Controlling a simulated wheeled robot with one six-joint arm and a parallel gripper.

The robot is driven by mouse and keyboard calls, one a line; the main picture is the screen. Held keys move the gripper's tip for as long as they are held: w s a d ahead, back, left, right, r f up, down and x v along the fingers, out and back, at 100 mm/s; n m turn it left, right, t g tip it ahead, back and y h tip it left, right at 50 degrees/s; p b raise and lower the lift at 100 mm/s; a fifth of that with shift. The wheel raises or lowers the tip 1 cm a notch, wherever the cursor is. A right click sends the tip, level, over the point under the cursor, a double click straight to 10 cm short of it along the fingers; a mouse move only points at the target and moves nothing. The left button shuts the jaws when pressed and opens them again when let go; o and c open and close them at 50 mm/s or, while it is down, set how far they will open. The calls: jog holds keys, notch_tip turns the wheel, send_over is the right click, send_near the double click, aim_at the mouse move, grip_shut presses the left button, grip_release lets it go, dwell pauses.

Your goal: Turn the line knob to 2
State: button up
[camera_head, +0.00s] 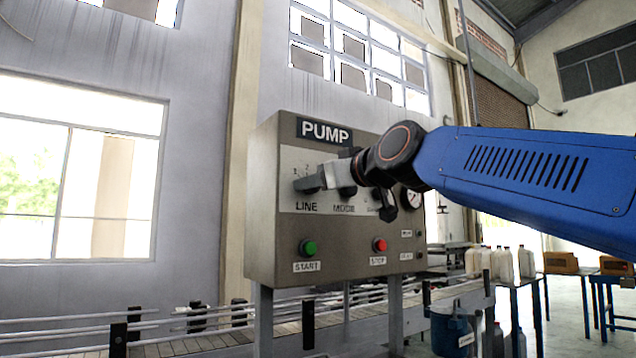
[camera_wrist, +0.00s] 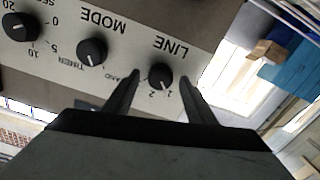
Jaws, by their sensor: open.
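The line knob (camera_wrist: 161,75) is a round black knob on the grey pump panel, above the LINE label in the head view. The wrist view shows the panel upside down, with the marks 1 and 2 beside the knob. Its light pointer mark seems to face the 1, though it is small. My gripper (camera_head: 325,179) is at the panel front, and in the head view it largely covers the knob. In the wrist view its two dark fingers are open, one on each side of the line knob, with a visible gap to it.
A green start button (camera_head: 308,247) and red stop button (camera_head: 379,244) are lower on the pump box (camera_head: 345,265). A conveyor (camera_head: 190,345) runs below.

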jog(key=shift+c, duration=0.4)
jog(key=c, duration=1)
jog(key=shift+o, duration=0.2)
jog(key=shift+m, duration=0.4)
jog(key=m, duration=0.7)
jog(key=shift+d+m, duration=0.15)
jog(key=shift+m, duration=0.25)
jog(key=shift+f, duration=0.1)
jog(key=o, duration=1)
